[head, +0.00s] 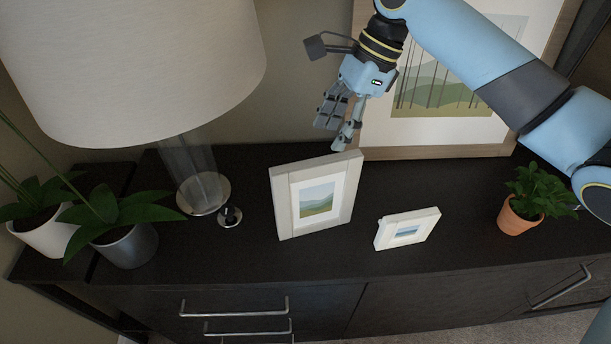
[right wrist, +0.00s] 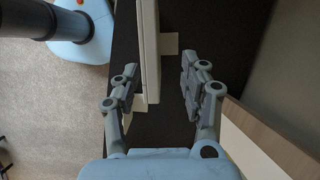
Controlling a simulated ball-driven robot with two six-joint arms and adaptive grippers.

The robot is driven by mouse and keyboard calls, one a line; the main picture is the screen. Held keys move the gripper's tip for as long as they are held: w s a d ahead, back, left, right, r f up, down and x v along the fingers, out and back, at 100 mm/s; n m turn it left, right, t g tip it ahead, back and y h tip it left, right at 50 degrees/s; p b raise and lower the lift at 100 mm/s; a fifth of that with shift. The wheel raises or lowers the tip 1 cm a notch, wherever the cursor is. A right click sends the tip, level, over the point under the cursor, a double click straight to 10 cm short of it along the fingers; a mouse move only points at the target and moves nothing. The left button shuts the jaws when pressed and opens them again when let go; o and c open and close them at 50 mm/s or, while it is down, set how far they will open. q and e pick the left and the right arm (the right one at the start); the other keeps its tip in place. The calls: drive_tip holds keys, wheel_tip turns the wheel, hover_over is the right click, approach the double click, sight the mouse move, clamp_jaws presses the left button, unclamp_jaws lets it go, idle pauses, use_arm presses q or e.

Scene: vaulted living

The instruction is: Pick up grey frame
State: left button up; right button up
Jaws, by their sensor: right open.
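A light grey frame (head: 281,207) with a landscape picture stands upright, slightly turned, on the dark sideboard in the head view. My right gripper (head: 340,126) is open and empty above its back upper edge, pointing down. In the right wrist view the frame's edge (right wrist: 149,50) shows from above as a pale upright strip. It lies between the lines of my open right fingers (right wrist: 158,75), with space on both sides and no visible contact. My left gripper is not in view.
A smaller white frame (head: 420,235) and a potted plant (head: 521,213) stand to the right on the sideboard (head: 300,262). A lamp (head: 203,193) and two plants are at left. A large framed picture (head: 440,152) leans on the wall behind, close to my right arm.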

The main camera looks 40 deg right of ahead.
sight(316, 172)
drive_tip(key=f, duration=0.1)
drive_tip(key=a+f, duration=0.1)
drive_tip(key=f, duration=0.1)
drive_tip(key=shift+s+a+f, duration=0.2)
drive_tip(key=shift+s+a, duration=0.1)
drive_tip(key=shift+w+a+f, duration=0.1)
drive_tip(key=shift+w+f, duration=0.05)
drive_tip(key=shift+f, duration=0.15)
drive_tip(key=x, duration=0.4)
drive_tip(key=shift+a+f+b, duration=0.2)
drive_tip(key=shift+a+b, duration=0.05)
drive_tip(key=shift+b, duration=0.05)
drive_tip(key=shift+f, duration=0.25)
use_arm(q)
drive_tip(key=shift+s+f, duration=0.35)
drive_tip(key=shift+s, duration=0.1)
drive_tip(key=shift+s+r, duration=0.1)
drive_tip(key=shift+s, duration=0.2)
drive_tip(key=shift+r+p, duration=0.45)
drive_tip(key=shift+p, duration=0.15)
use_arm(e)
drive_tip(key=shift+f, duration=0.2)
drive_tip(key=shift+c, duration=0.2)
